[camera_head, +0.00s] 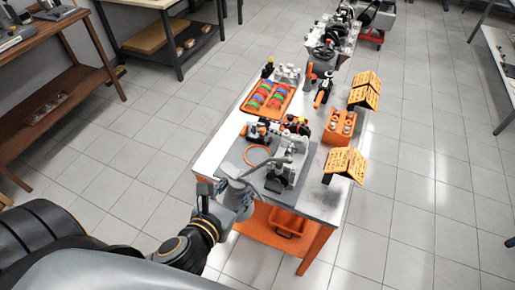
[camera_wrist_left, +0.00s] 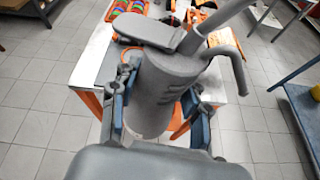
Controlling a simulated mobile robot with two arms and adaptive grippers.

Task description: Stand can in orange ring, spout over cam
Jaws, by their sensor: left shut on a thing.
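My left gripper (camera_head: 226,203) is shut on a grey can (camera_head: 240,193) at the near left corner of the workbench. The spout (camera_head: 268,161) reaches right toward the grey engine part (camera_head: 289,172); the cam itself is not clear. My right gripper is not in view.
The bench (camera_head: 333,196) holds an orange tray (camera_head: 268,100) of coloured rings, an orange block (camera_head: 340,128) with cylinders and yellow-orange tented cards (camera_head: 346,163). An orange bin (camera_head: 289,224) sits on the shelf below.

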